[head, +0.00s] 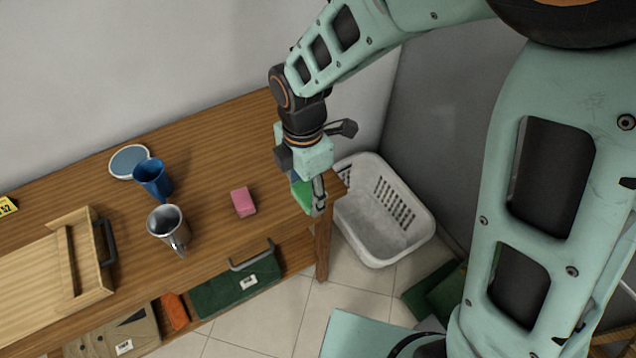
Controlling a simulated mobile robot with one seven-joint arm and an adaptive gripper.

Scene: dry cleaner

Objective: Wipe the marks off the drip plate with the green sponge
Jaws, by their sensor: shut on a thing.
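My gripper (312,203) points down at the right end of the wooden table, shut on the green sponge (301,191). The sponge shows partly beside the fingers, near the table's right edge; I cannot tell whether it touches the wood. A round blue plate with a pale rim (130,161), which looks like the drip plate, lies at the back left of the table, well away from my gripper. The blue cup partly covers its front right edge. No marks can be made out on it at this size.
A blue cup (152,178), a metal mug (168,227) and a pink block (243,201) stand between plate and gripper. A wooden tray (25,262) with a dark handle is at left. A white basket (410,241) stands right of the table (215,150).

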